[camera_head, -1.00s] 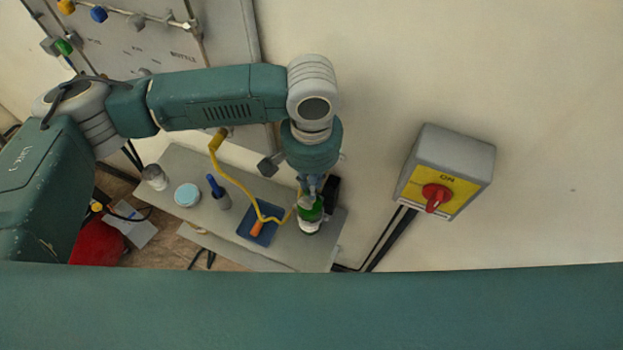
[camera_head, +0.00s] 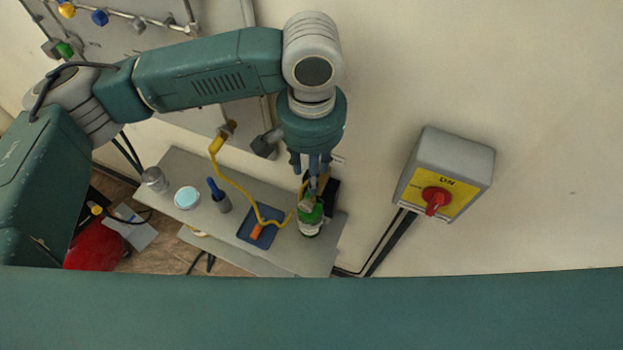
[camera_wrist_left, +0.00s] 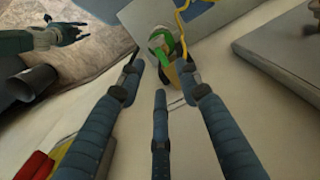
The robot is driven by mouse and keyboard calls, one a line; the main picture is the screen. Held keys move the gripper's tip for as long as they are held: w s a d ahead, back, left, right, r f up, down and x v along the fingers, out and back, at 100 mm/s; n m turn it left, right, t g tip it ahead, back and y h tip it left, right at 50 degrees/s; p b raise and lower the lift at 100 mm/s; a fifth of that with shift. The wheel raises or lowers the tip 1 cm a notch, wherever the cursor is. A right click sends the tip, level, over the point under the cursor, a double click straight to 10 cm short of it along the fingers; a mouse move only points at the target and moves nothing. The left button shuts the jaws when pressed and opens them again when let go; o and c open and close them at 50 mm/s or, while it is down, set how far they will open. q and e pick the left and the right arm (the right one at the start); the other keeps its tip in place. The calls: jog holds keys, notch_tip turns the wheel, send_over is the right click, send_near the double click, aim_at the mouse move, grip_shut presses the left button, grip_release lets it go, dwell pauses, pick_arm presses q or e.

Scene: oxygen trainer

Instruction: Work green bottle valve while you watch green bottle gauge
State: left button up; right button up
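The green bottle (camera_head: 311,217) stands upright on the grey bench's right end, with a greyish fitting (camera_head: 307,202) on its top. In the left wrist view the green bottle (camera_wrist_left: 161,42) shows beyond my fingers, with a brass-coloured part (camera_wrist_left: 171,73) at its near end. I cannot make out the gauge's face or reading. My left gripper (camera_head: 312,171) is just above the bottle, fingers spread and apart from it; it also shows open and empty in the wrist view (camera_wrist_left: 163,80).
A yellow hose (camera_head: 236,184) runs to the bottle's top across a blue tray (camera_head: 246,228). A black object (camera_head: 331,192) stands close behind the bottle. A switch box (camera_head: 455,160) is on the right wall.

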pick_arm(q)
jog(key=shift+r, duration=2.75)
